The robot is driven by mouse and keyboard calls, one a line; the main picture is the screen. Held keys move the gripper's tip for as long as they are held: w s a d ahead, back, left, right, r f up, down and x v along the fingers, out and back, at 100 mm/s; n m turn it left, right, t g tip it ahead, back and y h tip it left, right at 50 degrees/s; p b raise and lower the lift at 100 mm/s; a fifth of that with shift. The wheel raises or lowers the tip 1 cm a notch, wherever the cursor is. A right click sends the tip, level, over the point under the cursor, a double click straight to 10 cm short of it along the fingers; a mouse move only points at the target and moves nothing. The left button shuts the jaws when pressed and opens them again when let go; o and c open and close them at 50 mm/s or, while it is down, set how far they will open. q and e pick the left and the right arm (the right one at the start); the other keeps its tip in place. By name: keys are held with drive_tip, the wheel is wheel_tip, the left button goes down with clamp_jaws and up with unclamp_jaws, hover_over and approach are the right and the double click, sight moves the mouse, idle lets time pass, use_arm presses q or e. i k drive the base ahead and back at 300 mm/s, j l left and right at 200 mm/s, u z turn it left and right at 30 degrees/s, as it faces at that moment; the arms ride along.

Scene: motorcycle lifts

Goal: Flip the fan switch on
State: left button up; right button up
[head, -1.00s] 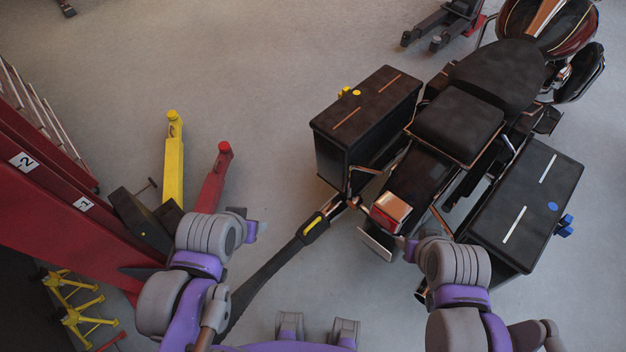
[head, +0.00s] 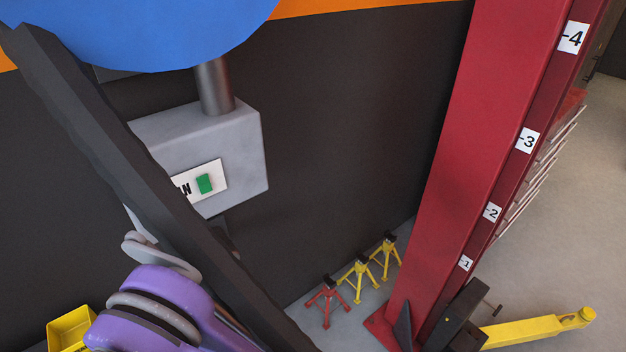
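The fan switch (head: 205,184) is a small green rocker on a white label plate (head: 213,174). The plate is on the front of a grey box (head: 240,135) at the upper left of the head view. The label's first letters are hidden behind a dark diagonal bar; "AN" shows in part. I cannot tell the rocker's position. My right gripper is out of the frame.
The dark bar (head: 110,150) crosses in front of the box. A blue rounded thing (head: 150,30) is above it, with a grey post between. A red lift column (head: 480,120) stands right. Red and yellow stands (head: 361,272) and a yellow bin (head: 72,328) are lower down.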

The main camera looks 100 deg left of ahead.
sight(203, 182)
drive_tip(key=u, duration=4.35)
